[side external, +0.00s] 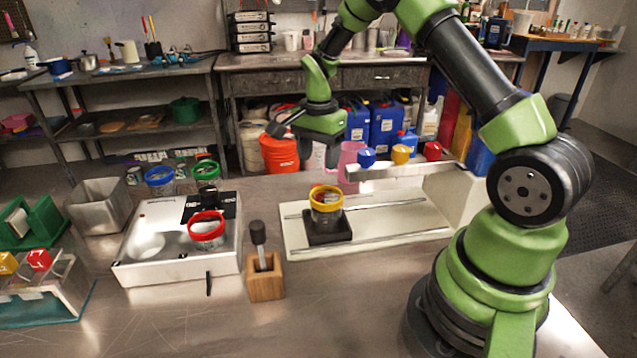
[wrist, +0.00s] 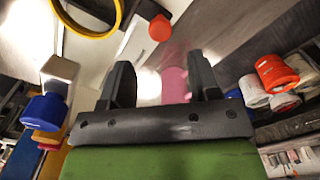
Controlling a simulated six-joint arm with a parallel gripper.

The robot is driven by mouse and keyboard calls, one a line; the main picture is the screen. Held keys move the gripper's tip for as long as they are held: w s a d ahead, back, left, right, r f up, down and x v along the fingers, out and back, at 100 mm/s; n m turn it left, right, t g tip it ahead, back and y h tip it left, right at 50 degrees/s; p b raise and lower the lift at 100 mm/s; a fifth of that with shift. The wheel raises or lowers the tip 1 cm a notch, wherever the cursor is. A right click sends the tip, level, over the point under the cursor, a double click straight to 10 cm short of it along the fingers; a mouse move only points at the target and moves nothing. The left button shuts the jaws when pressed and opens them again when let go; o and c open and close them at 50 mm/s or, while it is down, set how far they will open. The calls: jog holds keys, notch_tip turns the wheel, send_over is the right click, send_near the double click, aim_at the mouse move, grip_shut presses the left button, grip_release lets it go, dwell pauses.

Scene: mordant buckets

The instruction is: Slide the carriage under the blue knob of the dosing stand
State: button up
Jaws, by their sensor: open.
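The dosing stand (side external: 425,218) is a pale base with rails and an arm above it bearing a blue knob (side external: 366,157), a yellow knob (side external: 400,153) and a red knob (side external: 433,150). The dark square carriage (side external: 327,238) sits left of the blue knob, carrying a yellow-rimmed jar (side external: 326,213). In the wrist view the jar's yellow rim (wrist: 95,32) is at the top left and the blue knob (wrist: 43,112) at the left. My gripper (wrist: 162,85) is open and empty, above and behind the carriage in the side view. A red-orange piece (wrist: 160,28) on a pale bar lies beyond its fingers.
A pink beaker (side external: 350,163) stands behind the stand. Left are a white box (side external: 175,265) with a red-rimmed jar (side external: 206,230), and a wooden block (side external: 265,280) holding a dark-handled tool. The bench front is mostly clear.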

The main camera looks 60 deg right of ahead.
aim_at(319, 184)
notch_tip(319, 184, down, 7)
jog(key=shift+f, duration=0.1)
dwell(0.3)
